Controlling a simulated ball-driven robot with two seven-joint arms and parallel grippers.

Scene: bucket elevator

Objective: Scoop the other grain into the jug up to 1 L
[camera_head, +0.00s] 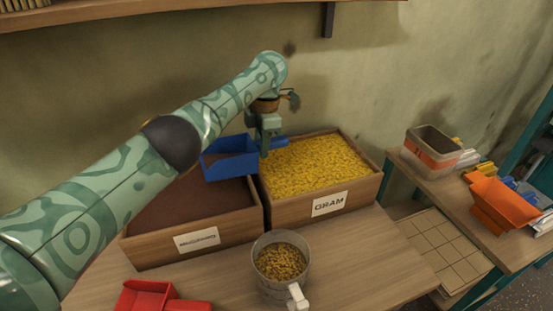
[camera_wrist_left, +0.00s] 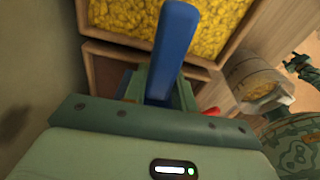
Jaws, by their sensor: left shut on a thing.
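My left gripper (camera_head: 268,148) is shut on the handle of a blue scoop (camera_head: 230,164). The scoop is held above the inner edges of two wooden bins, its pan over the left bin; I see no grain in it. In the left wrist view the blue handle (camera_wrist_left: 174,50) rises from between the fingers. The right bin (camera_head: 325,205), labelled GRAM, holds yellow grain (camera_head: 315,165). The left bin (camera_head: 165,250) holds dark reddish-brown grain (camera_head: 190,208); its label is too blurred to read. The jug (camera_head: 270,290) stands in front, partly filled with brownish-yellow grain (camera_head: 281,262).
A red scoop (camera_head: 150,300) lies at the table's front edge, left of the jug. On the right bench are a grey-and-orange container (camera_head: 431,152) and an orange scoop (camera_head: 502,205). The table (camera_head: 375,255) right of the jug is clear.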

